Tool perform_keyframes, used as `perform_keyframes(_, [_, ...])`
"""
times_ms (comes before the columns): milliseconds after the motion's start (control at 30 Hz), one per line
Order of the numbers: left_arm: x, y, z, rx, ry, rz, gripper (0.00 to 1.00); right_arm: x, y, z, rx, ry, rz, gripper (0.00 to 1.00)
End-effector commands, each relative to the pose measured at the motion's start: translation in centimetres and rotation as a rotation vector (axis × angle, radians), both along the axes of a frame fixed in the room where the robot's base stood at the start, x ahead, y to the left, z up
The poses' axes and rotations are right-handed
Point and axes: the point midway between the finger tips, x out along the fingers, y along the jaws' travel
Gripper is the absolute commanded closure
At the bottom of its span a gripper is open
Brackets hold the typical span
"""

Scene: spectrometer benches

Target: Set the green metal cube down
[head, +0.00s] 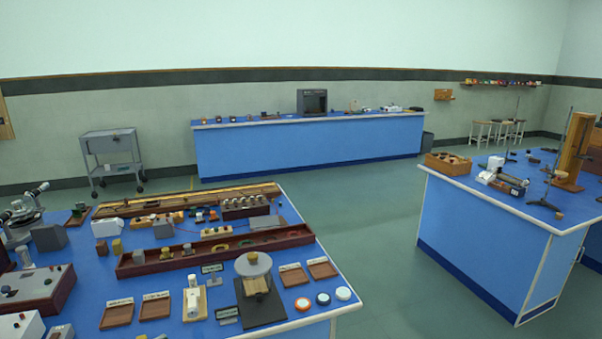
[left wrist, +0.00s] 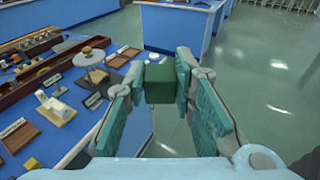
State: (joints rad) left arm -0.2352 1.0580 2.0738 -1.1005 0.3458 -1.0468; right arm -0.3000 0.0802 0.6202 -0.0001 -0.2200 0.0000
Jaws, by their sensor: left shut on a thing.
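The green metal cube (left wrist: 160,84) shows in the left wrist view, dark green, between the fingers of my left gripper (left wrist: 158,76). The gripper is shut on it, with one finger on each side. In the picture the cube lies beyond the right edge of the near blue bench (left wrist: 112,118), against the floor and a blue bench side. Its height cannot be told. The cube and both my grippers are out of the head view.
The near bench carries a round-topped instrument (head: 253,268), small labelled wooden trays (head: 117,313), a long red-brown rack (head: 215,250) and coloured discs (head: 323,299). Another blue bench (head: 490,230) stands at right. Floor (head: 390,245) between them is clear.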

Motion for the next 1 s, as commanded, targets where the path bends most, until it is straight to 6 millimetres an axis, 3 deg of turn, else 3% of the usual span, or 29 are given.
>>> perform_keyframes(100, [-2.6, -2.4, 0.2, 0.0, 0.002, -0.084, 1.0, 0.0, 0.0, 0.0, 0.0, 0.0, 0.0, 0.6])
perform_keyframes(367, [-6.9, -6.1, 0.6, 0.0, 0.0, -0.218, 1.0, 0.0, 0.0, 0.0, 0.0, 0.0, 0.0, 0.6])
perform_keyframes(900, [-6.9, -6.1, -9.0, 0.0, -0.002, -0.219, 1.0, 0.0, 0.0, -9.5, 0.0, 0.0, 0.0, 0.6])
perform_keyframes(1000, [-6.9, -6.1, -9.9, 0.0, -0.002, -0.219, 1.0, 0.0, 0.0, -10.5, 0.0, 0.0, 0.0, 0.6])
